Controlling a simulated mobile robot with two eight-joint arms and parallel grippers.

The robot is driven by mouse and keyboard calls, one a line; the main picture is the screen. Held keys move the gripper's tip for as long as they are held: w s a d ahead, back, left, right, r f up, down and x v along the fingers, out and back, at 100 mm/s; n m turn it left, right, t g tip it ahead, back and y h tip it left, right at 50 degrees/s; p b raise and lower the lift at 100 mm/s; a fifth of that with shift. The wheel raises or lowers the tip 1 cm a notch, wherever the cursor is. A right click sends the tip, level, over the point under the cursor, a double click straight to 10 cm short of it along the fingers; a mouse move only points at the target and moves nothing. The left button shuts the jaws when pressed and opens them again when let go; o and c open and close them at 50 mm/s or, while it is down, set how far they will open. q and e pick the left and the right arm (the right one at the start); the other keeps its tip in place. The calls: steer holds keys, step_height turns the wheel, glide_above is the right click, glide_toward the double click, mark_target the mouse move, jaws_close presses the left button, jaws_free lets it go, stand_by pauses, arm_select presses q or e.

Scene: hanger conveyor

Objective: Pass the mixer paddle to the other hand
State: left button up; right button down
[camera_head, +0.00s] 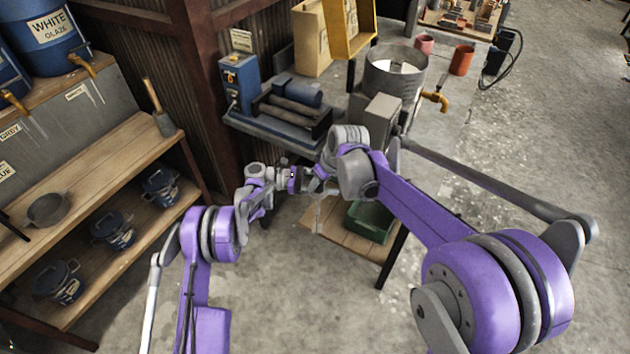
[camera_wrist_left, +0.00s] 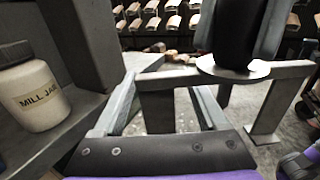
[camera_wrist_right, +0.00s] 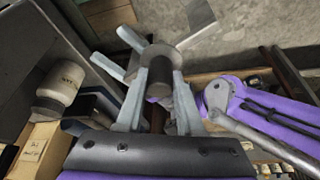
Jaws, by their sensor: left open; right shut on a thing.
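The mixer paddle has a dark round handle, a grey disc and a grey bar with flat legs, seen best in the left wrist view (camera_wrist_left: 293,68). My right gripper (camera_wrist_right: 158,85) is shut on its dark handle (camera_wrist_right: 159,72). My left gripper (camera_wrist_left: 162,92) is open at the paddle, with one grey leg showing between its spread fingers; I cannot tell whether they touch it. In the head view both grippers meet near the centre, and the paddle is small and mostly hidden there.
A low wooden table (camera_head: 340,238) with a green bin (camera_head: 369,222) stands below the grippers. A shelf (camera_head: 110,180) with several pots is at left. A blue machine with rollers (camera_head: 290,105) stands behind. A white jar (camera_wrist_left: 35,95) is left in the left wrist view.

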arm_select(q)
steer(key=shift+d, duration=0.5)
steer(key=shift+s, duration=0.1)
jaws_close()
arm_select(e)
steer(key=shift+c, duration=2.3)
jaws_free()
